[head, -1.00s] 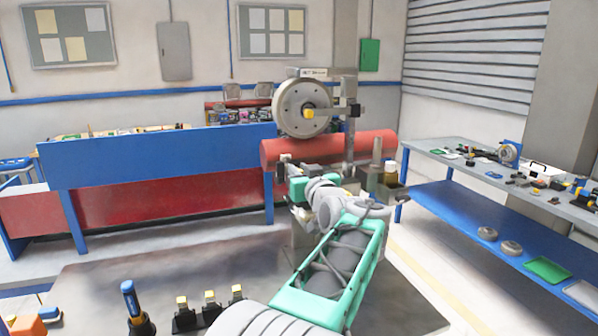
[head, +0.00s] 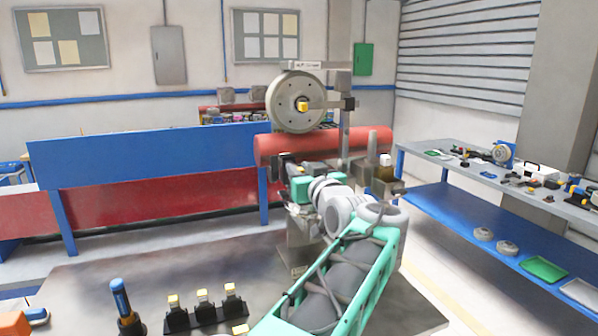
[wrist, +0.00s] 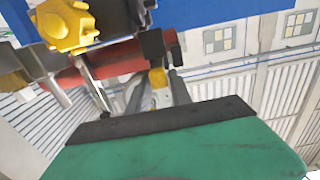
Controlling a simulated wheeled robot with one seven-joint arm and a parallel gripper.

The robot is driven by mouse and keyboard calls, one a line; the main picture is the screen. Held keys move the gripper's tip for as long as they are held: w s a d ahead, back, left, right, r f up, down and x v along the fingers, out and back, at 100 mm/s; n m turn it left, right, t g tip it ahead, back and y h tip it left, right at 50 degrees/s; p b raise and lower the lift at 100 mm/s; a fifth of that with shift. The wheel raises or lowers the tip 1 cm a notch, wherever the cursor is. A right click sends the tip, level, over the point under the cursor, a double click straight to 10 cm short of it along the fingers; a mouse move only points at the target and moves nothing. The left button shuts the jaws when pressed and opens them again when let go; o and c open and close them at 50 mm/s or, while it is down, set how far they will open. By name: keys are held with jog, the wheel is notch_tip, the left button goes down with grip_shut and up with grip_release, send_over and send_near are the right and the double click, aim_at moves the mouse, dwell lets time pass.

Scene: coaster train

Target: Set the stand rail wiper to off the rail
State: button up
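I cannot clearly pick out the rail wiper. My gripper (head: 284,163) is at the front of the stand, just below the red cylinder, its fingers small and partly hidden. In the wrist view a yellow piece (wrist: 159,77) lies between my two grey fingertips, below a dark block (wrist: 152,45). Whether the fingers grip it is unclear. A larger yellow knob (wrist: 66,25) shows at the upper left.
A blue-and-red bench panel (head: 150,160) stands left of the stand. A grey bench (head: 465,150) with small parts is on the right, over a blue shelf (head: 455,220). In front, a grey surface (head: 90,275) holds a blue-handled tool (head: 120,297) and several yellow-topped black pieces (head: 203,300).

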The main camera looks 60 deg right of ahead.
jog(key=o, duration=0.3)
jog(key=b+v, duration=0.2)
jog(key=v, duration=0.5)
jog(key=shift+s+a+b, duration=0.3)
jog(key=shift+a+b, duration=0.05)
